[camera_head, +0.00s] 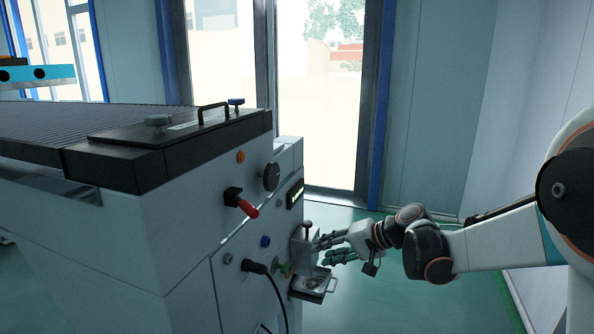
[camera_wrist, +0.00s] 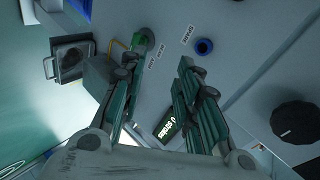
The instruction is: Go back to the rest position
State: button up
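My gripper (camera_head: 335,246) is at the end of my arm, which reaches in from the right in the head view. Its fingers point left at the front of the white panel fixture (camera_head: 190,240), close to a small box with its lid open (camera_head: 318,284). In the wrist view my gripper (camera_wrist: 165,58) has its two fingers spread apart with nothing between them but the panel face. A green knob (camera_wrist: 141,41) is near the left fingertip; whether they touch I cannot tell.
The panel carries a red-handled lever (camera_head: 243,203), a black knob (camera_head: 271,177), a small display (camera_head: 295,194), a blue button (camera_head: 265,241) and a plugged black cable (camera_head: 275,283). Green floor lies open behind my gripper, before the glass door (camera_head: 318,110). A wall (camera_head: 535,110) stands at right.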

jog(key=s+d+n+h, duration=0.1)
jog(key=s+d+h, duration=0.2)
jog(key=s, duration=0.7)
jog(key=s+d+r+n+t+h, duration=0.1)
jog(key=s+d+h, duration=0.2)
jog(key=s, duration=0.8)
jog(key=s+d+r+n+h, duration=0.1)
jog(key=s+d+h, duration=0.2)
jog(key=s+d, duration=0.3)
jog(key=s, duration=0.4)
jog(key=shift+s+h, duration=0.3)
